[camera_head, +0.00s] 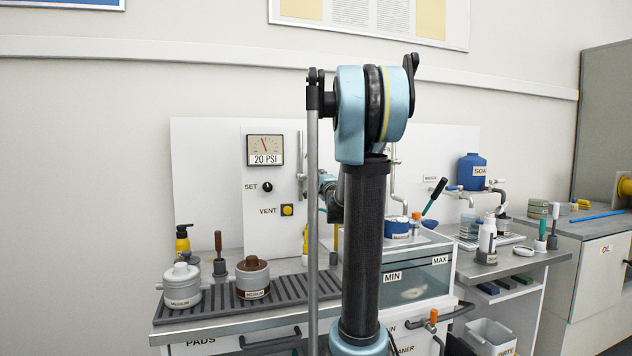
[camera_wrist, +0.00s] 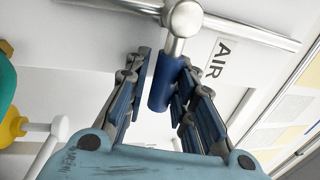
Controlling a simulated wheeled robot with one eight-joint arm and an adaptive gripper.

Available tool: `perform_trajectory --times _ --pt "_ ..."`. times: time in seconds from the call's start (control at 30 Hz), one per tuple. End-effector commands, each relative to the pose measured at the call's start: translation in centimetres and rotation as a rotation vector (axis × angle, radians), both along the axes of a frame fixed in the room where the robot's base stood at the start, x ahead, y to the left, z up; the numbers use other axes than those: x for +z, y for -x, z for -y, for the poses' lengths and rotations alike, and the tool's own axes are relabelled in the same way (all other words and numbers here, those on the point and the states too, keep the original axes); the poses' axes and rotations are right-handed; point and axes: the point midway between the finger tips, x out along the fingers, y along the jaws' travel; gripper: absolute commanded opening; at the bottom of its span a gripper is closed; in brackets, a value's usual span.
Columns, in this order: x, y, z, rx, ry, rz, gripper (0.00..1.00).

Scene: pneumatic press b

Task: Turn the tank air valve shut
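The air valve is in the wrist view, with a silver round hub (camera_wrist: 184,18) on a silver pipe and a blue handle (camera_wrist: 164,82) that points toward my palm. An "AIR" label (camera_wrist: 217,58) is on the white panel beside it. My gripper (camera_wrist: 166,75) has its two fingers on either side of the blue handle. The right finger is very close to it, and a small gap shows at the left; contact is not clear. In the head view my own arm hides most of my gripper and the valve.
A gauge (camera_head: 265,150) reads 20 PSI above a black set knob (camera_head: 267,187) and a yellow vent button (camera_head: 287,210). A water tank (camera_head: 415,283) marked MIN and MAX stands right of my arm. Two pots (camera_head: 182,286) (camera_head: 252,278) sit on the ribbed bench at left.

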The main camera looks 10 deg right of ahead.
Motion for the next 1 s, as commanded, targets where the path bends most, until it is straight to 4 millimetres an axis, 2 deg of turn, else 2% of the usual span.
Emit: perform_trajectory --times 0.07,0.5,0.67,1.0 --pt "-0.1 0.1 0.1 -0.002 0.000 -0.001 0.38" --pt "0.0 0.5 0.0 0.003 -0.001 0.002 0.38" --pt "-0.4 2.5 0.2 0.003 -0.002 0.002 0.38" --pt "-1.6 7.9 0.9 0.000 -0.001 0.001 0.38"
